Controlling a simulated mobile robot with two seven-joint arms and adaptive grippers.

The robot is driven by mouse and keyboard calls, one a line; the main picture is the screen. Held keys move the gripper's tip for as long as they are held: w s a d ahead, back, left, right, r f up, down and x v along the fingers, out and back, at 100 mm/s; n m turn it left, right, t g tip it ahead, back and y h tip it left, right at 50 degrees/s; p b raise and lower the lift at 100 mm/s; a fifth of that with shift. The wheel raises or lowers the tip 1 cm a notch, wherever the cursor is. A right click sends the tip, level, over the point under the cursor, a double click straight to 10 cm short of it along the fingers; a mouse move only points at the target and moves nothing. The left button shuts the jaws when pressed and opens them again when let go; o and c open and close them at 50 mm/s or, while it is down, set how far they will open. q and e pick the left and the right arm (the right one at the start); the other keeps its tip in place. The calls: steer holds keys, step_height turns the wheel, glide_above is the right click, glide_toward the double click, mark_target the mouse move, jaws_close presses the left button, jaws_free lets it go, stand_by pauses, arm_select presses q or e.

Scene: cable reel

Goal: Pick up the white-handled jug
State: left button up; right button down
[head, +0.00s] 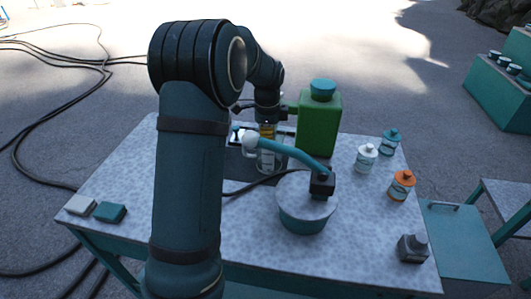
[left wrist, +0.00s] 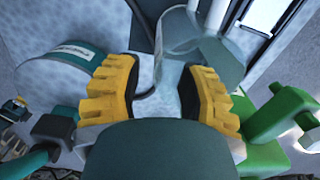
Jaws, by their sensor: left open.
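The jug is clear, with a white handle (left wrist: 216,14) at the top of the left wrist view. Its see-through body (left wrist: 222,62) lies beyond and partly between my fingers; I cannot tell whether they touch it. In the head view the jug (head: 268,162) stands on the table, partly hidden by a teal crank arm and my gripper. My left gripper (head: 267,131) is over it, pointing down. In the left wrist view my left gripper (left wrist: 163,90) has its yellow-padded fingers apart with nothing clamped. My right gripper is not in view.
A green can (head: 318,125) stands just right of the jug. A teal drum (head: 304,222) with a crank arm (head: 290,150) and white knob (head: 250,141) is in front. Several small bottles (head: 366,158) stand at the right. The table's left part (head: 120,175) is mostly clear.

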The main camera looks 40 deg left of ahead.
mark_target(268, 151)
arm_select(q)
steer(key=shift+w+f+b, duration=0.1)
steer(key=shift+f+b, duration=0.65)
steer(key=shift+f, duration=2.05)
jaws_close()
